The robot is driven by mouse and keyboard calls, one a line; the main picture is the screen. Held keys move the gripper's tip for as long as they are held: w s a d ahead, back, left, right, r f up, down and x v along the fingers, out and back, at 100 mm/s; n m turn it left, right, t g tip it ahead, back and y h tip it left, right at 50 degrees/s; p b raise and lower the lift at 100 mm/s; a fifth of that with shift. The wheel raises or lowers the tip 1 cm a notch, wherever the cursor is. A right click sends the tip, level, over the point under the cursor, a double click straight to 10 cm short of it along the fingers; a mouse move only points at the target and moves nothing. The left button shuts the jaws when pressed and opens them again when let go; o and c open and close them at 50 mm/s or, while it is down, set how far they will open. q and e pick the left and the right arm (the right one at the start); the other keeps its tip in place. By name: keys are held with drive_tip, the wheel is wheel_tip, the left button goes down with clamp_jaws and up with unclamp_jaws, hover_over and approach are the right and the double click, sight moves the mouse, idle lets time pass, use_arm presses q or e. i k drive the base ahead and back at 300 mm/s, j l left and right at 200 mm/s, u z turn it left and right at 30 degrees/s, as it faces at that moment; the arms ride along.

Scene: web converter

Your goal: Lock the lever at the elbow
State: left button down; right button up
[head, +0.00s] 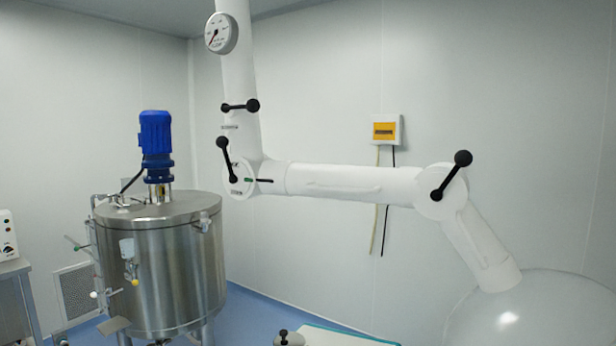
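A white jointed pipe arm (345,180) hangs from above and runs out to the right. At the bend between its upright and level tubes is a round elbow joint (240,180) with a black ball-ended lever (227,160). This lever stands steeply, its upper ball tilted to the left. A short green-and-black mark (258,180) lies at the joint's right side. A second black lever (240,106) sits level on the upright tube. A third, slanted black lever (450,175) is on the right-hand joint. Neither of my grippers is in view.
A steel tank (160,265) with a blue motor (156,135) stands at the left, below the elbow. A yellow-and-white box (384,130) with cables is on the back wall. A gauge (221,33) is at the top.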

sight(222, 141)
drive_tip(key=i+j, duration=0.2)
drive_tip(key=j, duration=0.2)
drive_tip(key=i+j, duration=0.2)
drive_tip(key=j, duration=0.2)
drive_tip(key=i+j, duration=0.2)
drive_tip(key=j, duration=0.2)
drive_tip(key=i+j+u, duration=0.1)
drive_tip(key=j, duration=0.3)
drive_tip(key=i+j, duration=0.35)
